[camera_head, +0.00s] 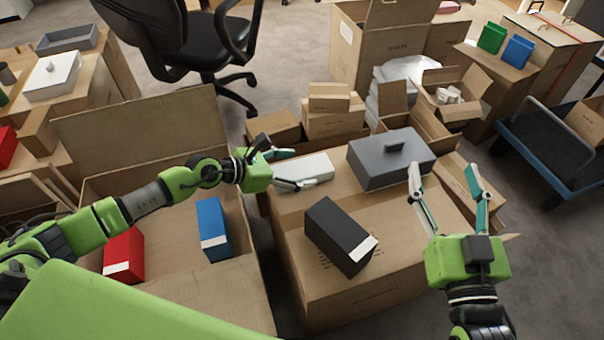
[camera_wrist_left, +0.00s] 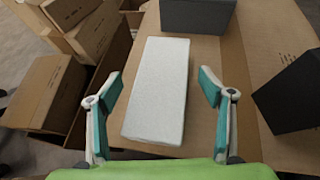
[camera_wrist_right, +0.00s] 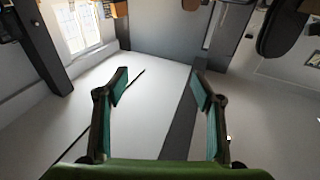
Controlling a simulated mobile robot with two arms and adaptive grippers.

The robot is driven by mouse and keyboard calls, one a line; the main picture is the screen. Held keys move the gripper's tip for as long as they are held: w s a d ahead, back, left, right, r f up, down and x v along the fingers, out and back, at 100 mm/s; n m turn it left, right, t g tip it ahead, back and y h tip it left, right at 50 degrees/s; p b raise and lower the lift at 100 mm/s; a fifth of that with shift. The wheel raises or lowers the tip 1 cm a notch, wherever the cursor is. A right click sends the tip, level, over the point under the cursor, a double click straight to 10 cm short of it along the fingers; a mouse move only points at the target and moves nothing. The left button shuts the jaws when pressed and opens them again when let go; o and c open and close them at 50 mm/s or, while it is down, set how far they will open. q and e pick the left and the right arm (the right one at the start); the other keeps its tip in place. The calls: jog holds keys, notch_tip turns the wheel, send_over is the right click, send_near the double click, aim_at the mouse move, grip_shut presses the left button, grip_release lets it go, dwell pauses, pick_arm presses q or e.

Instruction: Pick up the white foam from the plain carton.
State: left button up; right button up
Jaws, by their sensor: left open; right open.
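The white foam (camera_head: 308,171) is a flat white block lying on top of the brown carton (camera_head: 300,262) in the middle. In the left wrist view the white foam (camera_wrist_left: 158,95) lies lengthwise between the spread fingers. My left gripper (camera_head: 304,167) is open at the near left end of the foam, one finger on each side. In the left wrist view my left gripper (camera_wrist_left: 160,76) shows a gap on both sides of the block. My right gripper (camera_head: 443,172) is open and empty, raised over the carton's right side; its view (camera_wrist_right: 159,75) shows only the room.
A grey lidded box (camera_head: 390,160) and a black box (camera_head: 338,236) share the carton top. An open carton (camera_head: 180,280) at left holds a red box (camera_head: 124,255) and a blue box (camera_head: 213,230). Small cartons (camera_head: 333,115) stand behind the foam.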

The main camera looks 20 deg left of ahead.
pick_arm(q)
jog(key=c, duration=1.1)
